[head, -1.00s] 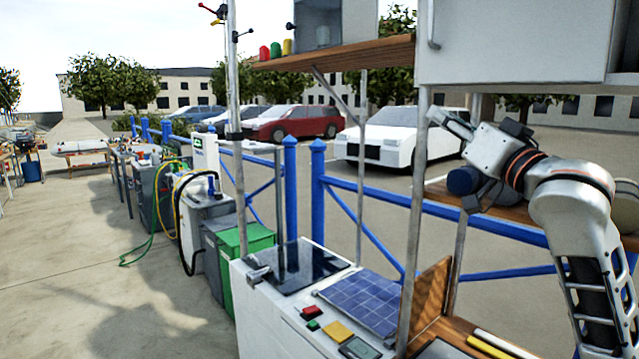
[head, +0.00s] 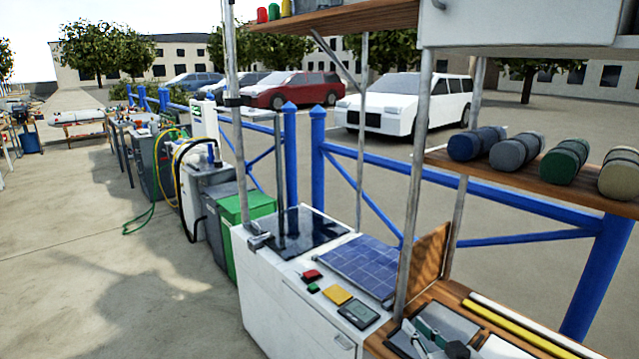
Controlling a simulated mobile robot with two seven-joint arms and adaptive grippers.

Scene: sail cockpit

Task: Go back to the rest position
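My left gripper is not in view.
A white bench unit (head: 283,319) carries a solar panel (head: 360,268). The wooden bench (head: 447,291) with yellow and white rods lies at the lower right. A shelf of rolled bundles (head: 566,158) hangs above. Metal posts (head: 419,170) rise from the bench. The paved ground at left is open.

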